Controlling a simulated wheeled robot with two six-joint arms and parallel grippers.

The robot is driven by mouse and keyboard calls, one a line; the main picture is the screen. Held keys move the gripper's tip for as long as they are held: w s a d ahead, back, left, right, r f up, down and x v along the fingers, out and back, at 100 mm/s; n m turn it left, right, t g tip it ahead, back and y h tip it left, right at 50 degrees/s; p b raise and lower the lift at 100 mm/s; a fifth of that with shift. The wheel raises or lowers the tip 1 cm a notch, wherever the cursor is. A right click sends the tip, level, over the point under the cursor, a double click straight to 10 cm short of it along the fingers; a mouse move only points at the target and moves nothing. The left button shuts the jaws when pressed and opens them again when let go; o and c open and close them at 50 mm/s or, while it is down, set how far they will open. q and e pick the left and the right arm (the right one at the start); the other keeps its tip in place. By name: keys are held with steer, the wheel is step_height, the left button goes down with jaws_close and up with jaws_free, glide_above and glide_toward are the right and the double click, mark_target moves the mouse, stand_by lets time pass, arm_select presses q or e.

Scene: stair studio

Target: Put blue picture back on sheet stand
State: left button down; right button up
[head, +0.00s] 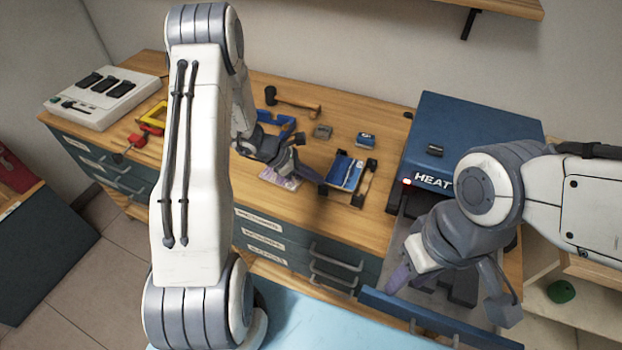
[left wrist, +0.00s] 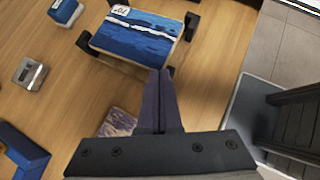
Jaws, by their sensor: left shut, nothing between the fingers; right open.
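The blue picture (head: 346,170), with a white streak and a small white label, lies on the sheet stand between its dark corner posts (head: 357,199). It also shows in the left wrist view (left wrist: 140,38), where the posts (left wrist: 192,25) stand around its edges. My left gripper (head: 316,180) is shut and empty, its tips close to the stand's near left corner; whether they touch cannot be told. Its closed fingers show in the left wrist view (left wrist: 161,78). My right gripper (head: 450,288) is open in front of the heat press (head: 470,125).
A purplish picture (head: 280,178) lies on the bench below my left gripper. A mallet (head: 293,102), a grey block (head: 322,131) and a blue block (head: 366,140) lie behind. A white control box (head: 103,95) stands far left. A blue-fronted drawer (head: 440,322) is below my right gripper.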

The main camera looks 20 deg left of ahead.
arm_select(q)
steer(key=shift+w+d+f, duration=0.1)
steer(key=shift+w+d, duration=0.05)
steer(key=shift+d, duration=0.15)
arm_select(e)
steer(key=shift+f, duration=0.2)
arm_select(q)
steer(key=shift+a, duration=0.15)
